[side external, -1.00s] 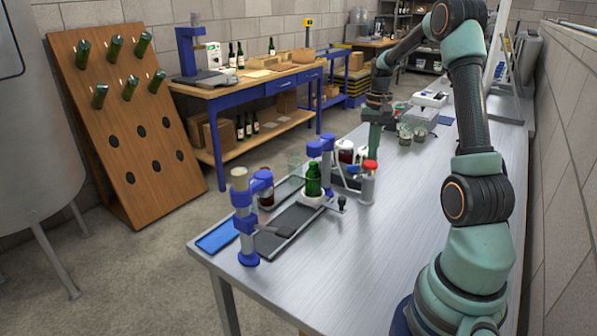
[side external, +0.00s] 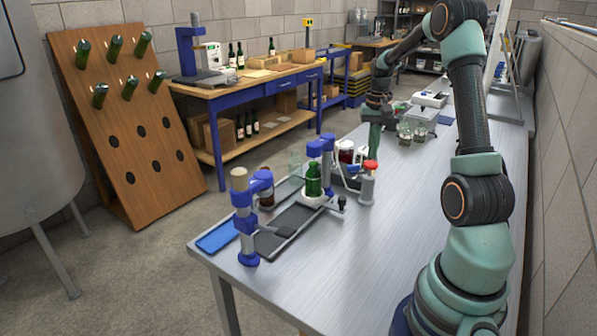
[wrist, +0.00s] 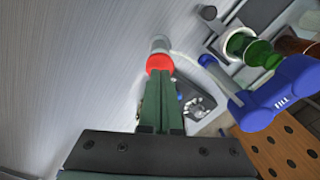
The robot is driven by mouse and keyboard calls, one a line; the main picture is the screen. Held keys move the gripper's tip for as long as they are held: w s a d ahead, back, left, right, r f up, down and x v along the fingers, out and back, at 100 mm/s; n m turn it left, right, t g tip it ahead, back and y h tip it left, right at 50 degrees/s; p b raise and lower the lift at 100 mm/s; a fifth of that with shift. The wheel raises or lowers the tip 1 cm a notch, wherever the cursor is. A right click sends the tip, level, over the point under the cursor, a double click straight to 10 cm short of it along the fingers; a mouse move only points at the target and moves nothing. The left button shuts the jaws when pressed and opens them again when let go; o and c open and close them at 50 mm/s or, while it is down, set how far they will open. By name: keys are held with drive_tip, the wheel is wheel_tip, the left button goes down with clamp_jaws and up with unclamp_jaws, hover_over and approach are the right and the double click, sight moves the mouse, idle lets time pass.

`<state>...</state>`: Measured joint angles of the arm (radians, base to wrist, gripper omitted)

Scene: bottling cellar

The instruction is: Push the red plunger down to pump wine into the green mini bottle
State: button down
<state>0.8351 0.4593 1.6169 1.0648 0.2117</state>
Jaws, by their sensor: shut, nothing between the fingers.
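The red plunger (side external: 370,166) caps a grey pump cylinder (side external: 366,189) on the steel bench. It also shows in the wrist view (wrist: 159,62), just beyond my fingertips. My gripper (side external: 374,152) is shut and empty, pointing down close to the plunger; whether it touches the cap I cannot tell. In the wrist view its fingers (wrist: 160,80) are together at the near edge of the red cap. The green mini bottle (side external: 313,181) stands upright on a white round base under the blue filling head (side external: 320,146). It also shows in the wrist view (wrist: 250,48).
A blue-clamped post with a cork-coloured top (side external: 239,179) stands at the bench's near left corner. A dark jar (side external: 266,193) is left of the bottle. Glasses (side external: 411,131) stand behind my gripper.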

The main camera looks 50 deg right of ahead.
sight(371, 163)
drive_tip(key=shift+f, duration=1.75)
drive_tip(key=shift+r, duration=1.8)
drive_tip(key=shift+f, duration=0.15)
drive_tip(key=shift+f, duration=0.35)
